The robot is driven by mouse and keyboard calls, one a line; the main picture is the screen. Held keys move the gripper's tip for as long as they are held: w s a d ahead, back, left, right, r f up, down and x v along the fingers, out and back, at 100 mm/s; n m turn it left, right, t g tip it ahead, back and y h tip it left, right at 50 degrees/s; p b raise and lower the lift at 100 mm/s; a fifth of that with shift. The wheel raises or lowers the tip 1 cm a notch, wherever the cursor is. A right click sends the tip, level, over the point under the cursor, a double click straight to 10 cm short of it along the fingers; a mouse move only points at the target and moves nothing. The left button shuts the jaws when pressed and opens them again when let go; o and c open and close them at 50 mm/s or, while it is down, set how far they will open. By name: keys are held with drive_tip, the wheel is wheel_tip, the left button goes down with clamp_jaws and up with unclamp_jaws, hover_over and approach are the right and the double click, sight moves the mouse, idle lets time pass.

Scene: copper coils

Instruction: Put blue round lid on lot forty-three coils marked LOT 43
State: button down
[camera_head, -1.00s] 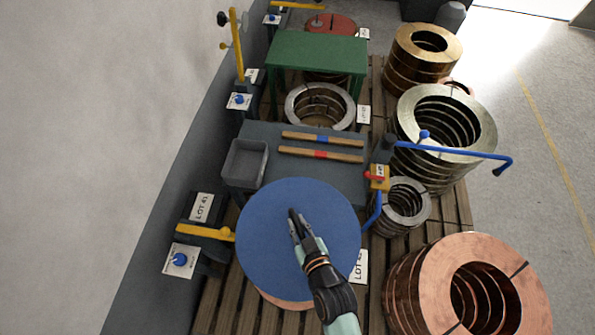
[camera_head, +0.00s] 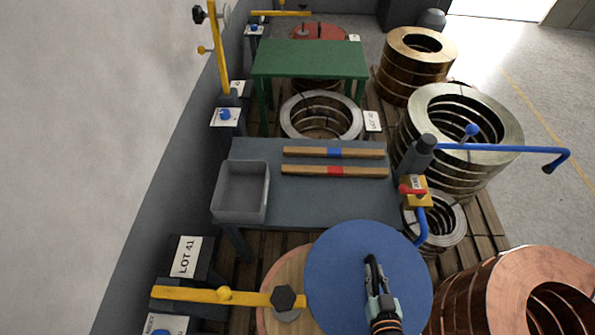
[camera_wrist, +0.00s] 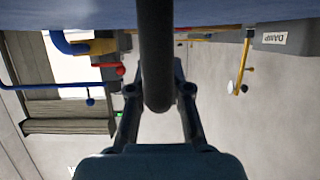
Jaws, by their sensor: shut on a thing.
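The blue round lid (camera_head: 335,265) is in the lower middle of the head view. My gripper (camera_head: 372,262) is shut on it, over its middle. In the wrist view, a dark bar (camera_wrist: 156,60) stands between the fingers, with the blue lid (camera_wrist: 220,12) along the top edge. A tan round surface (camera_head: 278,268) shows left of the lid and partly beneath it in the picture; whether they touch cannot be told. No LOT 43 label is readable now.
A yellow arm (camera_head: 190,293) with a dark knob (camera_head: 288,298) reaches over the tan surface, near the LOT 41 sign (camera_head: 187,257). A grey table (camera_head: 320,205) holds a bin (camera_head: 240,192) and two bars. A blue pipe arm (camera_head: 500,149) and copper coils (camera_head: 490,285) stand right.

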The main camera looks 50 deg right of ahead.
drive_tip(key=shift+w, duration=0.15)
drive_tip(key=shift+s, duration=0.4)
hover_over(363, 221)
drive_tip(key=s+a, duration=0.3)
drive_tip(key=shift+w, duration=0.15)
drive_tip(key=w+d+b, duration=0.1)
drive_tip(key=w+d, duration=0.1)
drive_tip(key=d, duration=0.1)
drive_tip(key=shift+w, duration=0.35)
drive_tip(key=shift+w+d+f+b, duration=0.1)
drive_tip(key=shift+d+f+b, duration=0.1)
drive_tip(key=shift+f+b, duration=0.35)
drive_tip(key=shift+s+a+f, duration=0.2)
drive_tip(key=shift+s+a, duration=0.05)
drive_tip(key=shift+a, duration=0.05)
drive_tip(key=shift+w+d, duration=0.1)
drive_tip(key=shift+d, duration=0.05)
